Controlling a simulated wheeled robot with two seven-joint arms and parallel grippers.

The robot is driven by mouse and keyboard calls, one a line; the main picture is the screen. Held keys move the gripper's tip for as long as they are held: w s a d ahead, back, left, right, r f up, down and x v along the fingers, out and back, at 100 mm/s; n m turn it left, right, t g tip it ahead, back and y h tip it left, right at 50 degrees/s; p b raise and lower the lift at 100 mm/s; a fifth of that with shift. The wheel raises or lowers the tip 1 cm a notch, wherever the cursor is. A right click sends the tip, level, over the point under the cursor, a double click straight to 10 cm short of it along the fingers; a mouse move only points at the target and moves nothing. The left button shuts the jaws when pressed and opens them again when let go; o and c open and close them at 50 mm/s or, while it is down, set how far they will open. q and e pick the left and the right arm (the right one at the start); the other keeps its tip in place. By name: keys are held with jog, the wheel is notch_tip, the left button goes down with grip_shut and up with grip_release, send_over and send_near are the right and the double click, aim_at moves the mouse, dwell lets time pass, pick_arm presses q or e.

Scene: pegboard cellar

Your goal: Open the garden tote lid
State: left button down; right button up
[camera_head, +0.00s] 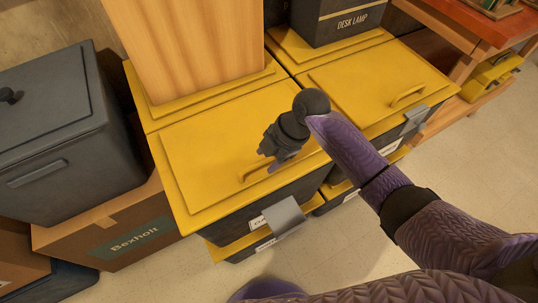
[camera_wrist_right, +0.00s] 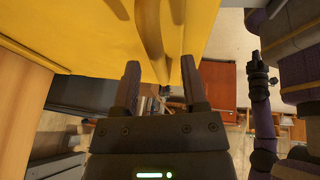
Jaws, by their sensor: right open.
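The garden tote is a dark box (camera_head: 240,228) with a yellow lid (camera_head: 190,165), partly labelled "GA…" at the front. Its lid lies flat and shut. A thin bar handle (camera_head: 249,173) stands near the lid's front edge, and a grey clip (camera_head: 287,214) hangs over that edge. My right gripper (camera_head: 268,158) is over the lid at the handle, partly hiding it. In the right wrist view my right gripper (camera_wrist_right: 162,85) has its fingers apart, with the curved handle (camera_wrist_right: 150,35) just ahead of them. My left gripper (camera_wrist_right: 258,70) seems to show small at the right there; its jaws are unclear.
A grey bin (camera_head: 50,130) sits left on a Bexholt carton (camera_head: 110,225). Floor in front is clear.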

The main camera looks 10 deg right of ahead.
grip_shut()
dwell(1.4)
